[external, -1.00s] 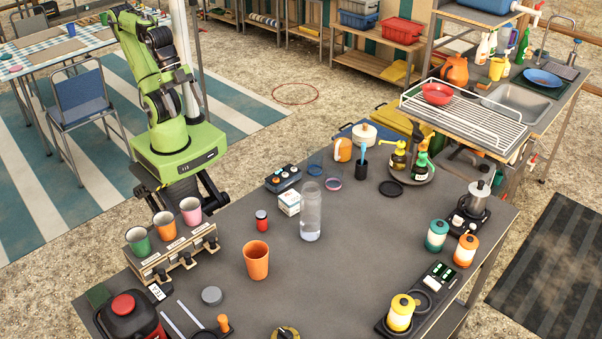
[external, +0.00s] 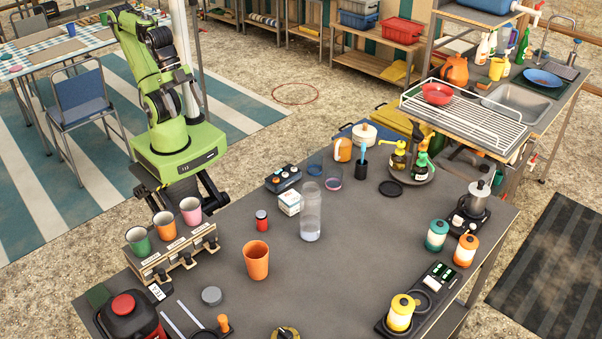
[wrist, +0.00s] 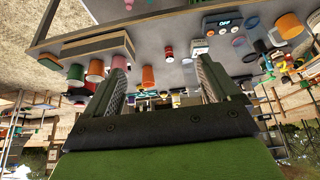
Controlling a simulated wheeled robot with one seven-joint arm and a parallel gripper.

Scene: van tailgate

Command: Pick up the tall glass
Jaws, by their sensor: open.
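The tall glass (external: 311,214) stands upright on the dark grey table in the external view. It is clear, with a paler, water-like band near its base. My arm is folded up at the table's far left side, well away from the glass. My gripper (wrist: 160,64) shows its two fingers wide apart in the wrist view, with nothing held between them. In the external view the gripper cannot be made out clearly.
A white box (external: 289,202) stands close left of the glass, with a red jar (external: 262,221) and an orange cup (external: 256,261) further left. The table (external: 350,250) is bare to the glass's right and front.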

